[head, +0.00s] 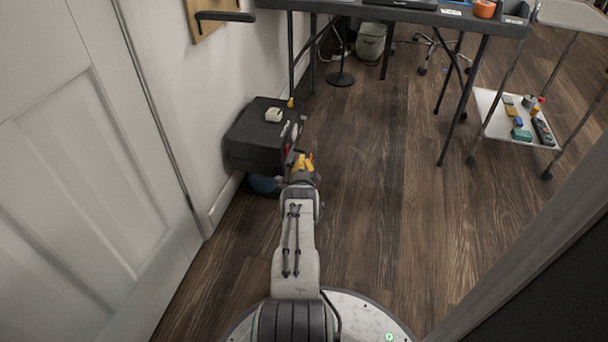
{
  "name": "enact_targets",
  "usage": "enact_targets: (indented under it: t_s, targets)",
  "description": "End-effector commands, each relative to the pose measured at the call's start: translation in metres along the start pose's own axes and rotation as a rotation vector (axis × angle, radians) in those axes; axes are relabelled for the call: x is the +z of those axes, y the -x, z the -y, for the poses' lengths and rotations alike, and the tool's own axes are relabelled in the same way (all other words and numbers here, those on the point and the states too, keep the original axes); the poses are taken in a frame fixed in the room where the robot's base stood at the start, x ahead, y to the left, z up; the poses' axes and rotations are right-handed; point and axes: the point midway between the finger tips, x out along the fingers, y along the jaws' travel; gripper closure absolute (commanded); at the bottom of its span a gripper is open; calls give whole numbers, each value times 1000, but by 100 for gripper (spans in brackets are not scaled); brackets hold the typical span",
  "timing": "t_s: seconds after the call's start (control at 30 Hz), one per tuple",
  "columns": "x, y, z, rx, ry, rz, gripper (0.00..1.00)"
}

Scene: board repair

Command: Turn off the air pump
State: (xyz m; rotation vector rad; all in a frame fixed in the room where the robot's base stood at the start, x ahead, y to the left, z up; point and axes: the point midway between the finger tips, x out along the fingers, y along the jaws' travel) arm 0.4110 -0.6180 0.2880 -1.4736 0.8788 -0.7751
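A black box-shaped unit (258,148), which looks like the air pump, stands against the wall left of centre. A small red part (287,149), possibly its switch, shows on the side facing right. A small yellow part (291,102) is at its far corner. My gripper (303,161), with yellow fingers, is at the near right corner of the unit, close to the red part. The fingertips are small here, so I cannot tell whether they touch the unit or how far apart they are. My arm hides part of the unit's lower right side.
A pale object (274,115) lies on the unit, and a blue round thing (264,184) is beneath it. A dark table (463,22) stands behind. A trolley (487,106) with small parts is at right. A white door (85,190) is at left. The wooden floor between is clear.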

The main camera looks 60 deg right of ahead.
Motion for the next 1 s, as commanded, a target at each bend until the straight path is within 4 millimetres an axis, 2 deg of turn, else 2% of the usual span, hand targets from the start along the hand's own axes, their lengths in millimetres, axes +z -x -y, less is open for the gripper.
enact_targets:
  t_s: [0.3,0.5,0.7,1.0]
  targets:
    - [0,44,0,5,0,1,100]
    - [0,65,-2,4,0,1,100]
    - [1,76,-4,1,0,1,100]
    - [1,78,-5,0,0,0,100]
